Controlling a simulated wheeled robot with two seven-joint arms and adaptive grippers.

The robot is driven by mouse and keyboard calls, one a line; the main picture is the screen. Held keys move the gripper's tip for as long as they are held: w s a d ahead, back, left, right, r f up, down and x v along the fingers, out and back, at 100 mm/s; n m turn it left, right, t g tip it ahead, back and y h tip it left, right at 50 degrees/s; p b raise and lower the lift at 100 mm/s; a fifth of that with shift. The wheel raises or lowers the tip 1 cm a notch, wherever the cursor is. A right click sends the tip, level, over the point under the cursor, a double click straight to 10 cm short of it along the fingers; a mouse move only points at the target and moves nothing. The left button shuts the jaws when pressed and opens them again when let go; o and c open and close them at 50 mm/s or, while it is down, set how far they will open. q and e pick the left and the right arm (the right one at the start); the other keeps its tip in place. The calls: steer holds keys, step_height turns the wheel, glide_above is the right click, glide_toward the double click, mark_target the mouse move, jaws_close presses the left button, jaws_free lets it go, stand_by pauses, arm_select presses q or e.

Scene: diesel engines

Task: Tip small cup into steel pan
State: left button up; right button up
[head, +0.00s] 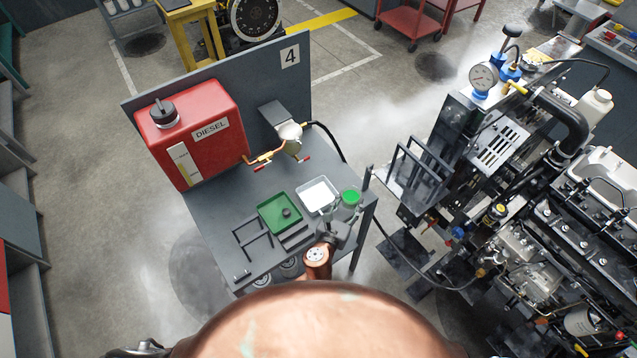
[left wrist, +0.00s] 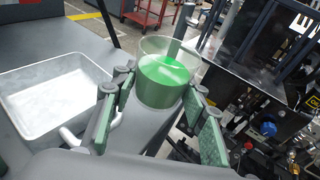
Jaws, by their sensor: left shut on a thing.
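The small cup (head: 351,197) is clear and holds bright green liquid; it also shows in the left wrist view (left wrist: 164,82). My left gripper (head: 340,225) is shut on the cup, with its padded fingers (left wrist: 160,100) on either side of it. The cup looks about upright, beside the pan and not over it. The steel pan (head: 317,194) is a shallow rectangular tray on the grey bench, just left of the cup. In the left wrist view the pan (left wrist: 52,100) lies at left, its inside pale with no green visible. My right gripper is out of view.
A green tray (head: 270,214) with a small dark part lies left of the pan. A red diesel tank (head: 192,135) and a tap with copper pipe (head: 265,159) stand behind. The bench's right edge is close to the cup; an engine (head: 560,210) stands further right.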

arm_select(q)
steer(key=shift+d+r, duration=0.1)
steer(key=shift+d, duration=0.05)
steer(key=shift+a+n, duration=0.2)
steer(key=shift+n, duration=0.1)
steer(key=shift+w+a+r+n+h+b, duration=0.1)
steer(key=shift+a+r+n+h+b, duration=0.05)
steer(key=shift+a+n+h+b, duration=0.2)
steer(key=shift+w+a+n, duration=0.15)
steer(key=shift+a+n, duration=0.1)
steer(key=shift+n, duration=0.2)
steer(key=shift+w+a+r+n+h+b, duration=0.3)
steer(key=shift+a+n+b, duration=0.2)
steer(key=shift+n, duration=0.3)
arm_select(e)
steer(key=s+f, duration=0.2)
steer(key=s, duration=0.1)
arm_select(q)
steer(key=shift+w+a+n+h, duration=0.1)
steer(key=shift+a+n+h, duration=0.25)
steer(key=shift+n, duration=0.05)
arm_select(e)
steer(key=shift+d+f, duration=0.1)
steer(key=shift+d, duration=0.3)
arm_select(q)
steer(key=shift+w+a+r+n, duration=0.1)
steer(key=shift+a+n, duration=0.1)
steer(key=shift+n, duration=0.1)
